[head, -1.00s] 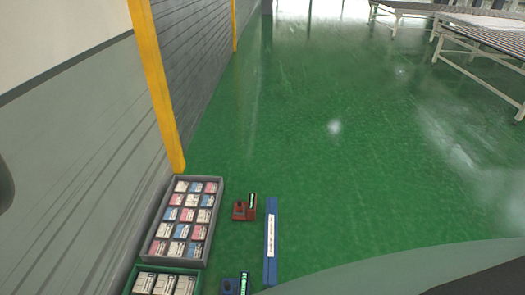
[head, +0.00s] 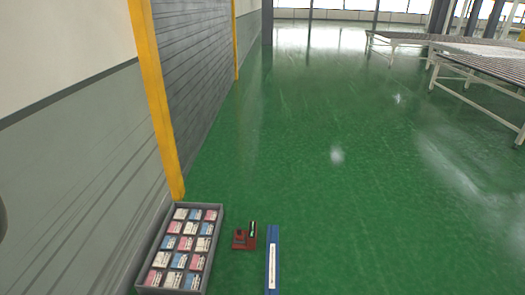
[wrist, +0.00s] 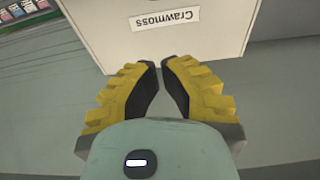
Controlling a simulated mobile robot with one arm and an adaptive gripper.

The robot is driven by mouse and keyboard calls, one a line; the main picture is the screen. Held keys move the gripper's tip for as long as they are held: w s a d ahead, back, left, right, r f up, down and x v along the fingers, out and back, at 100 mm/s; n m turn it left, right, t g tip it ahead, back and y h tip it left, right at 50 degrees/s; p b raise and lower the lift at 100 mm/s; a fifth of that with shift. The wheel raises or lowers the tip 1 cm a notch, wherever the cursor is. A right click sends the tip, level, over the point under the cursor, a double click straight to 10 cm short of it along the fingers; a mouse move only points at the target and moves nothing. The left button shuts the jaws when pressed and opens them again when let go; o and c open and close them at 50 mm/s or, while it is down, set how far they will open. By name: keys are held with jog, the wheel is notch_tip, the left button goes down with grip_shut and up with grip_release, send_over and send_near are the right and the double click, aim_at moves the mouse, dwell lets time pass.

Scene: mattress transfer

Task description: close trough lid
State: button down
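In the wrist view, my gripper (wrist: 160,66) has yellow ridged fingers with black pads. Its tips are almost together, with only a narrow gap and nothing held between them. Just beyond the tips is a pale box-like panel (wrist: 115,45) with a white label reading "Crawmoss" (wrist: 165,18). I cannot tell whether this panel is part of the trough, or whether the tips touch it. No lid can be made out in either view. The gripper does not show in the head view.
A grey tray of small labelled packs (head: 149,268) lies by the left wall (head: 70,170). Beside it are a red device (head: 245,236) and a blue bar (head: 272,280). A yellow post (head: 158,100) stands behind. Green floor (head: 340,190) is open ahead; conveyor tables (head: 470,65) stand far right.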

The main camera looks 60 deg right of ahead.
notch_tip(320, 180, down, 2)
jog(key=shift+s+d+p, duration=0.1)
jog(key=shift+p, duration=0.6)
jog(key=s+p, duration=0.1)
jog(key=p, duration=0.3)
jog(key=s+d+p, duration=0.1)
jog(key=p, duration=0.4)
jog(key=shift+s+d, duration=0.3)
jog(key=shift+s+d+f+p, duration=0.1)
jog(key=shift+f+p, duration=0.05)
jog(key=shift+p, duration=0.25)
